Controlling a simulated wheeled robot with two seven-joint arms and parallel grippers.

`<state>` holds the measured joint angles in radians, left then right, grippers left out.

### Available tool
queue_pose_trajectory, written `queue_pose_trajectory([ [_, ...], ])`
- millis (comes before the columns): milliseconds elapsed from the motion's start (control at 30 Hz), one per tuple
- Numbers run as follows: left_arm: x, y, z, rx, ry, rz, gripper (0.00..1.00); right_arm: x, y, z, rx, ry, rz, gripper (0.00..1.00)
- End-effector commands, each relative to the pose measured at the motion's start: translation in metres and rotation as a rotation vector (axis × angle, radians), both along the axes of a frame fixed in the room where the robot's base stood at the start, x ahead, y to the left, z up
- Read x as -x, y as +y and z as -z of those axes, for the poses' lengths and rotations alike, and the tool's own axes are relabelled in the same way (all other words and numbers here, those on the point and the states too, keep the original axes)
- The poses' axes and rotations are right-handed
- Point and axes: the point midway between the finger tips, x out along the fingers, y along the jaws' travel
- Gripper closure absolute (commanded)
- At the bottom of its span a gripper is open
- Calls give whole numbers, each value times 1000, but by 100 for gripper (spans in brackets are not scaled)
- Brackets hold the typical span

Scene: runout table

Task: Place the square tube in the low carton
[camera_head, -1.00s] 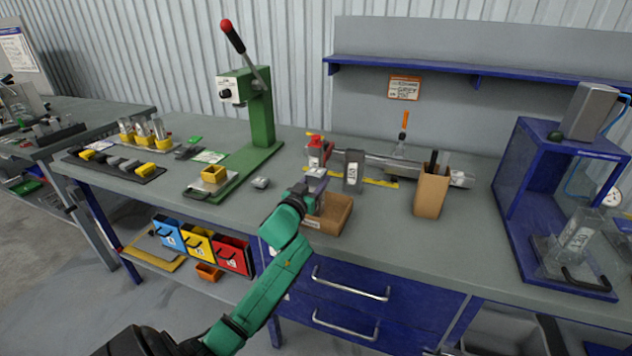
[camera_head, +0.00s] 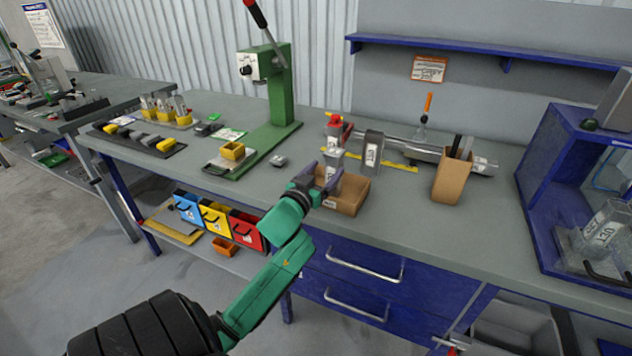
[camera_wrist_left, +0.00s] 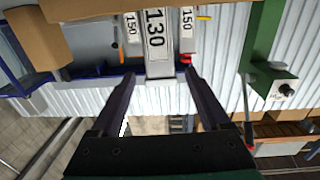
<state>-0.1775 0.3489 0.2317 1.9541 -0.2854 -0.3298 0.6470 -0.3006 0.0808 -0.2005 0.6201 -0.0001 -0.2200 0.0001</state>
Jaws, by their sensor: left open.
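The low carton (camera_head: 352,205) is an open brown box near the front edge of the bench. A pale square tube (camera_head: 333,163) stands upright at the carton's left part, its lower end apparently inside and partly hidden. In the left wrist view the tube (camera_wrist_left: 159,45) carries the label 130 and lies between my fingers, with a strip of carton (camera_wrist_left: 85,10) at the top. My left gripper (camera_head: 320,174) is open at the carton's left side, with a finger on each side of the tube. My right gripper is not in view.
Two tubes marked 150, one grey (camera_head: 372,150), stand behind the carton near a red clamp (camera_head: 335,122) and a metal bar. A tall brown box (camera_head: 453,175) with pens stands to the right. A green press (camera_head: 270,90) stands to the left.

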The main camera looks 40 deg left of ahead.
Motion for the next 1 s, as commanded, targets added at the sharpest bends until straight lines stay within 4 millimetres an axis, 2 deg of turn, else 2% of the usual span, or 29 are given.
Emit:
queue_pose_trajectory([
  [133, 35, -10, 3, 2, 3, 0, 20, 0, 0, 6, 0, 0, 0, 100],
  [300, 55, -16, 1, 0, 0, 0, 20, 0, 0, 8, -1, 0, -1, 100],
  [867, 57, -16, 0, 1, 2, -1, 20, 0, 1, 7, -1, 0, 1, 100],
  [933, 58, -19, 9, 8, 36, -6, 20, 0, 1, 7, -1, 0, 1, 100],
  [1000, 61, -29, 35, 26, 141, -18, 20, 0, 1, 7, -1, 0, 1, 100],
])
